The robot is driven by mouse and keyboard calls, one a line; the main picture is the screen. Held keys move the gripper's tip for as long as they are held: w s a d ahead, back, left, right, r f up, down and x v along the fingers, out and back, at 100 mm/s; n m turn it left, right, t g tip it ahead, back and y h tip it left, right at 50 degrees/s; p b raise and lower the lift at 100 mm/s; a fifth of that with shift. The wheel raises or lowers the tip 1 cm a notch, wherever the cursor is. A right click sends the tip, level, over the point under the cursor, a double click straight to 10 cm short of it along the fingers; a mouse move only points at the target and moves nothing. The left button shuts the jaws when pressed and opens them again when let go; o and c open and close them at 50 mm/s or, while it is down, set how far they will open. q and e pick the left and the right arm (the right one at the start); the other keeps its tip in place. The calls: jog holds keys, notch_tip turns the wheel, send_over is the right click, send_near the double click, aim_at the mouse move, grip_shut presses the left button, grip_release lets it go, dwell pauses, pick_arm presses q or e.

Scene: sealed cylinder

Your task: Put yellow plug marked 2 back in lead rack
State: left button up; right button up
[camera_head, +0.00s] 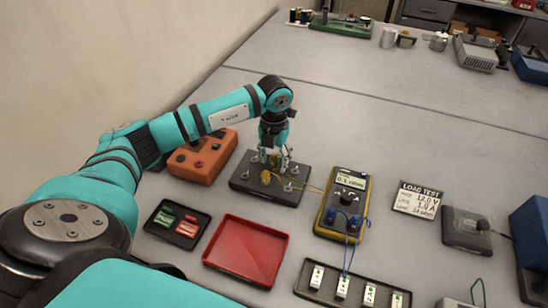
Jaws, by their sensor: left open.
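My left gripper (273,158) points down over a dark board (245,180) with several metal posts. It is open, with its fingers around or just above a yellow plug at the board's back; I cannot tell if they touch it. A yellow plug (266,177) shows at the board's middle, in front of the fingers. Yellow leads run right from the board toward the yellow multimeter (331,217). The number marks on the plugs are too small to read. No label shows which thing is the lead rack. My right gripper is not in view.
An orange box (183,168) stands close left of the board. A red tray (215,255) and a small black tray (155,230) lie in front. The table behind the board is clear.

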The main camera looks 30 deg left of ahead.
pick_arm(q)
notch_tip(320, 180, up, 12)
dwell(0.5)
jog(key=shift+r, duration=0.1)
